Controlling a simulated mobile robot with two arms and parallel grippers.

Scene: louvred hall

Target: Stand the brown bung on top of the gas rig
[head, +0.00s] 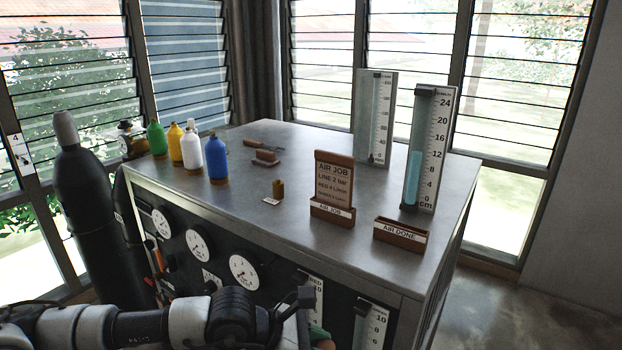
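The gas rig is a steel-topped bench (245,203) with a dark front panel of round gauges. A small brown cylinder (278,188), which looks like the brown bung, stands upright on its top behind a small white card. My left arm crosses the bottom of the view from the left, in front of the panel. The dark end of my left gripper (300,298) shows low in the middle, apart from the cylinder; its fingertips are not clear. A green and brown patch (321,341) beside it is too cut off to identify. My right gripper is not in view.
Green, yellow, white and blue bottles (217,160) stand at the top's left. An AIR JOB sign (333,180), an AIR DONE tray (400,233) and two tall scaled tubes (426,150) stand right. A dark gas cylinder (90,210) stands left. The top's front middle is clear.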

